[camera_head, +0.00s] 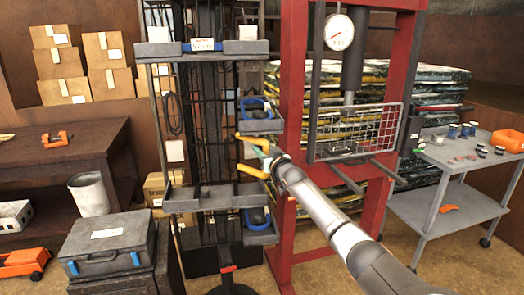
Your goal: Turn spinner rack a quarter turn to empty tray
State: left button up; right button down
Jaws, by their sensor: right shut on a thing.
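The spinner rack (205,120) is a tall dark wire rack left of the middle, with grey trays on its faces. Its upper front tray (172,57) holds two pale blocks and a blue-edged label. Its lower front tray (190,203) has dividers and looks empty. On its right side, an upper tray (262,126) and a lower tray (262,238) hold blue items. My right gripper (252,156), with yellow fingers, is at the rack's right side between these side trays, shut on part of the rack. The exact part gripped is hard to see. My left gripper is not in view.
A red press frame (291,110) with a gauge and wire guard stands close right of the rack. A grey cart (446,165) is at the right. A grey toolbox (108,240) and a dark wooden bench (75,145) are at the left. Cartons are stacked behind.

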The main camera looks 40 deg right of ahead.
jog(key=shift+r, duration=0.2)
dwell(0.3)
jog(key=c, duration=0.7)
grip_release()
jog(key=shift+w+a+f, duration=0.1)
jog(key=shift+w+f, duration=0.05)
jog(key=shift+c, duration=0.2)
jog(key=shift+o, duration=0.4)
jog(key=shift+f+v, duration=0.2)
jog(key=shift+v, duration=0.7)
jog(key=v, duration=1)
jog(key=shift+s+r+b, duration=0.2)
jog(key=shift+s+b, duration=0.1)
jog(key=shift+s, duration=0.1)
jog(key=shift+c, duration=0.3)
